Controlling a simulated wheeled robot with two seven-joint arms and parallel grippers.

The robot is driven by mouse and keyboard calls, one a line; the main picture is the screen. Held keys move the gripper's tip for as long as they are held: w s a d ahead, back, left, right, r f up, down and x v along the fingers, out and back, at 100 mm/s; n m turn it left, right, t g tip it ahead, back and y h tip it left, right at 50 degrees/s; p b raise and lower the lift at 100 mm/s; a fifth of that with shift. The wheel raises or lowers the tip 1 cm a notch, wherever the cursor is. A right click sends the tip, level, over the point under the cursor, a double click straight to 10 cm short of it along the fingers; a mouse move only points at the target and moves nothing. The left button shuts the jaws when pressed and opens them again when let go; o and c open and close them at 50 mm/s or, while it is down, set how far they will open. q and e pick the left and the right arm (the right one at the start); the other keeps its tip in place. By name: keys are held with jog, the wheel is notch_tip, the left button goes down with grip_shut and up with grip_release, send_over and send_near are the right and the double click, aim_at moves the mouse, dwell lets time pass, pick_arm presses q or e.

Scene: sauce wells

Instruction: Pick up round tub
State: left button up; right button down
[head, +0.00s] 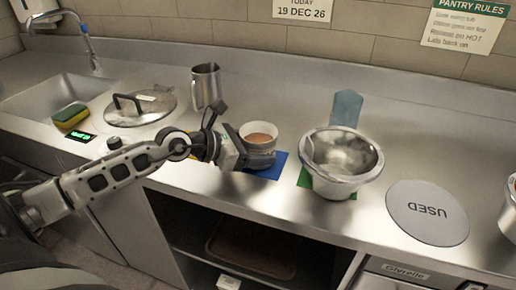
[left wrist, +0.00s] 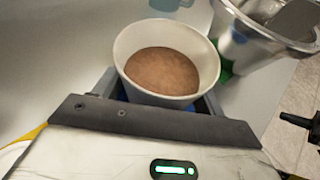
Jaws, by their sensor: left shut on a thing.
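The round tub (head: 262,133) is a white tub with brown sauce inside, standing over a blue mat (head: 279,166) on the steel counter. My left gripper (head: 240,150) reaches it from the left and is shut on it. In the left wrist view the tub (left wrist: 124,45) sits upright between the fingers of my left gripper (left wrist: 160,100), its brown contents level. I cannot tell whether its base touches the mat.
A steel bowl (head: 335,175) stands on a green mat (head: 304,179) right of the tub. A grey disc marked USED (head: 425,230) lies at right. The counter's front edge is close.

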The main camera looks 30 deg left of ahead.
pick_arm(q)
jog(key=shift+r, duration=0.2)
pick_arm(e)
jog(key=shift+s, duration=0.1)
pick_arm(q)
jog(key=shift+r, duration=0.6)
jog(key=s+d+r+p, duration=0.2)
jog(key=s+r+p, duration=0.3)
jog(key=s+r, duration=0.6)
jog(key=s, duration=0.2)
jog(key=shift+s+d+r, duration=0.25)
jog(key=shift+s+r, duration=0.05)
jog(key=shift+s, duration=0.1)
pick_arm(e)
jog(key=shift+s+d+r, duration=0.1)
jog(key=shift+d+r, duration=0.15)
jog(key=shift+r, duration=0.4)
jog(key=shift+s+d+r, duration=0.1)
jog(key=shift+d+r, duration=0.15)
jog(key=shift+r, duration=0.35)
jog(key=shift+w, duration=0.1)
